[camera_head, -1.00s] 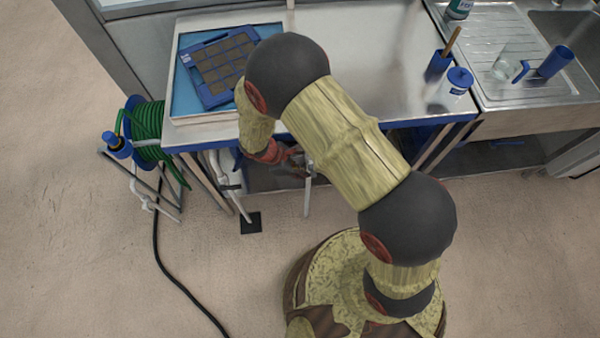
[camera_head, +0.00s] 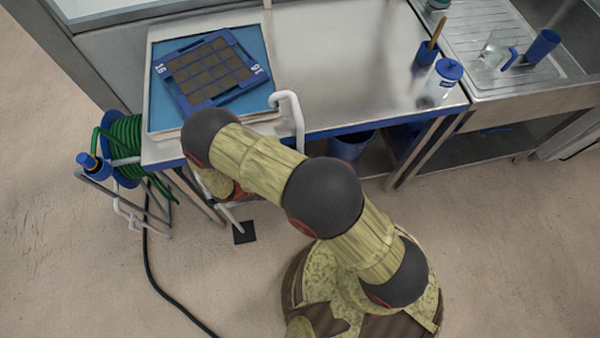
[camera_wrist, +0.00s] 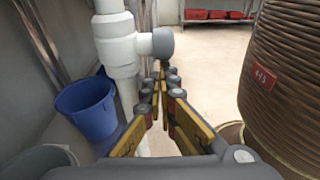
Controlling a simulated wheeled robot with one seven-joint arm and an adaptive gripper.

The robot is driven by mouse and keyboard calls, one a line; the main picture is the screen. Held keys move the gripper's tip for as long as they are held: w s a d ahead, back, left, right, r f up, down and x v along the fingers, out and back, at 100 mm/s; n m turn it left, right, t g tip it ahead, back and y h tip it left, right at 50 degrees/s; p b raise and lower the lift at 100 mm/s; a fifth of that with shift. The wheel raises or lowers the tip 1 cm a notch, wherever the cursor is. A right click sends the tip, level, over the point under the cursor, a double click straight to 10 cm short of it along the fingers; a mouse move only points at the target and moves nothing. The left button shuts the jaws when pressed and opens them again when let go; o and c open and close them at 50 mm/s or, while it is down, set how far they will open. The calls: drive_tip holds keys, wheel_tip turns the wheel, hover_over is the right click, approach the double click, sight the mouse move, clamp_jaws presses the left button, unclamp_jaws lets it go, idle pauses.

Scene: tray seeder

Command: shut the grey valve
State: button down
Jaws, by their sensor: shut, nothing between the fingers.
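In the wrist view, a white pipe (camera_wrist: 123,70) stands upright at the left of centre. A grey round valve part (camera_wrist: 163,41) sticks out from its white fitting toward the right. My gripper (camera_wrist: 161,70) is shut and empty. In the picture its fingertips lie just below the grey part; I cannot tell whether they touch it. In the head view, my arm hides the gripper and the valve; a lower piece of white pipe (camera_head: 229,215) shows by the bench's front edge.
A steel bench (camera_head: 345,60) carries a blue seed tray (camera_head: 235,96). A green hose reel (camera_head: 122,140) stands at its left. A blue bucket (camera_wrist: 88,106) is under the bench, left of the pipe. Open floor lies in front.

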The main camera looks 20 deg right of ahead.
drive_tip(key=shift+d+r+h+p, duration=0.15)
drive_tip(key=shift+d+r+p, duration=0.15)
drive_tip(key=shift+d, duration=0.15)
drive_tip(key=shift+d+r+h+p, duration=0.15)
drive_tip(key=shift+d+p, duration=0.1)
drive_tip(key=shift+d, duration=0.35)
idle(1.5)
